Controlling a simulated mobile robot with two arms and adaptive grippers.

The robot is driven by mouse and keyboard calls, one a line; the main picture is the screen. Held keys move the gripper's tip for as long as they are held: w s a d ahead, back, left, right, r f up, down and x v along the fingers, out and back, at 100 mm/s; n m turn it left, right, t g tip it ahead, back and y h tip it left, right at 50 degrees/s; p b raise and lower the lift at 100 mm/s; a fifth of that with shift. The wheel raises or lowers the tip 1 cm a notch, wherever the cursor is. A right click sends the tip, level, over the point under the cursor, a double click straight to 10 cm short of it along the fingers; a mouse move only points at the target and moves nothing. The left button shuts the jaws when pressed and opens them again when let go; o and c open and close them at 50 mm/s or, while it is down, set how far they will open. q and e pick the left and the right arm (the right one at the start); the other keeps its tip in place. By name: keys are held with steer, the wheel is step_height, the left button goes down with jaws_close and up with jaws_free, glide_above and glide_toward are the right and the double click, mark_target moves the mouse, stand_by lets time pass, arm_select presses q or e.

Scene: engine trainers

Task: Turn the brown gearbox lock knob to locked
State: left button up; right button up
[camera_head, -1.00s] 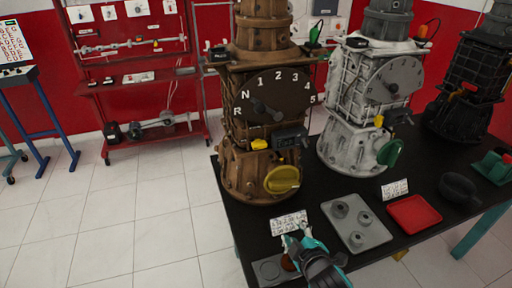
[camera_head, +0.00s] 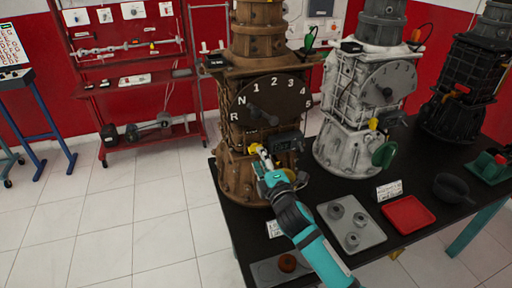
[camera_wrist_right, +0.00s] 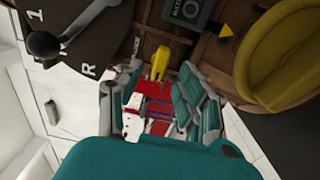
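The brown gearbox (camera_head: 240,165) stands on the black table, with a dial (camera_head: 268,97) marked R, N and 1 to 5. Its small yellow lock knob (camera_head: 255,148) is below the dial, partly behind my right gripper (camera_head: 264,158). In the wrist view the yellow knob (camera_wrist_right: 160,62) shows between and just beyond the fingertips of the right gripper (camera_wrist_right: 160,80). The fingers are apart, with a gap on both sides of the knob. My left gripper is not visible.
A dark lever (camera_wrist_right: 45,44) sits on the dial close to the gripper. A dark box (camera_head: 285,142) is right of the knob. A white-grey gearbox (camera_head: 345,140) stands to the right. A grey tray (camera_head: 374,238) and red tray (camera_head: 420,220) lie in front.

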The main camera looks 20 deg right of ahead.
mark_target(256, 147)
steer(key=w, duration=0.5)
steer(key=shift+w+a, duration=0.1)
steer(key=shift+w, duration=0.05)
jaws_close()
